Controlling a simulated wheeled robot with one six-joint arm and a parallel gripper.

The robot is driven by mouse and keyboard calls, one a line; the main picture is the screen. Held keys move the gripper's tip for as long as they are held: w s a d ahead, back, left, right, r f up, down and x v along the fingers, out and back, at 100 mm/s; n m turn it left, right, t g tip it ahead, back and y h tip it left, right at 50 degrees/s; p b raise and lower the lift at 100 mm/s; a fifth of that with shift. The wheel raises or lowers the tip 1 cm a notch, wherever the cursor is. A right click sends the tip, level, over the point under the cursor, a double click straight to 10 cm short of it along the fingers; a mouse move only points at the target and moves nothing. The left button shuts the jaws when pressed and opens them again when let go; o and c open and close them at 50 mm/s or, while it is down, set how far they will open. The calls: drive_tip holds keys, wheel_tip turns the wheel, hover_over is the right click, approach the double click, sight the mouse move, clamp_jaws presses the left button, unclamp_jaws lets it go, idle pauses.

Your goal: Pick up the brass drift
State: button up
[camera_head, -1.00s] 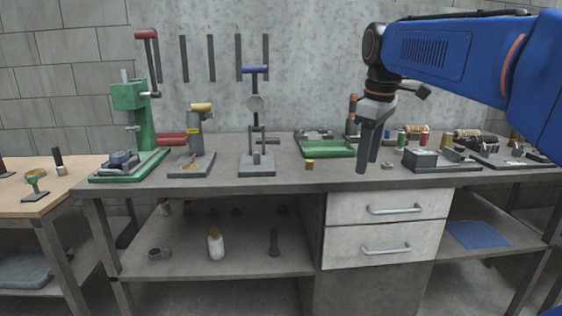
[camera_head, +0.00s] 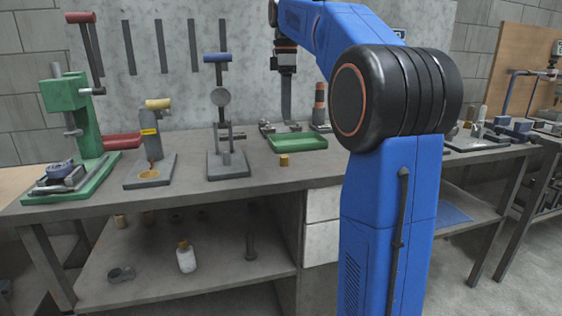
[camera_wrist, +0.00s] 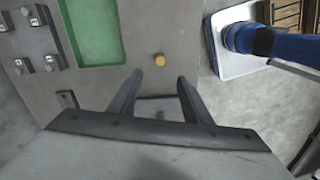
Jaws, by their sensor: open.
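A short, upright brass cylinder, the likely brass drift (camera_head: 284,160), stands on the grey bench in front of the green tray (camera_head: 298,143). In the wrist view the brass drift (camera_wrist: 159,59) shows as a small round top near the bench edge, beyond my fingertips and roughly in line with the gap between them. My gripper (camera_wrist: 159,82) is open, with nothing between its fingers. In the head view my gripper (camera_head: 287,116) points down behind the brass drift and above the bench, partly over the tray area. My arm hides part of the bench to the right.
The bench (camera_head: 230,186) is clear around the brass drift. A green press (camera_head: 80,110), a yellow-topped tool (camera_head: 150,135) and a blue-handled stand (camera_head: 220,120) stand to the left.

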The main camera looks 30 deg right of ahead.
hover_over(285, 155)
wheel_tip(285, 155, down, 8)
drive_tip(key=shift+s+f, duration=0.1)
drive_tip(key=shift+a+f, duration=0.15)
drive_tip(key=shift+f, duration=2.75)
clamp_jaws()
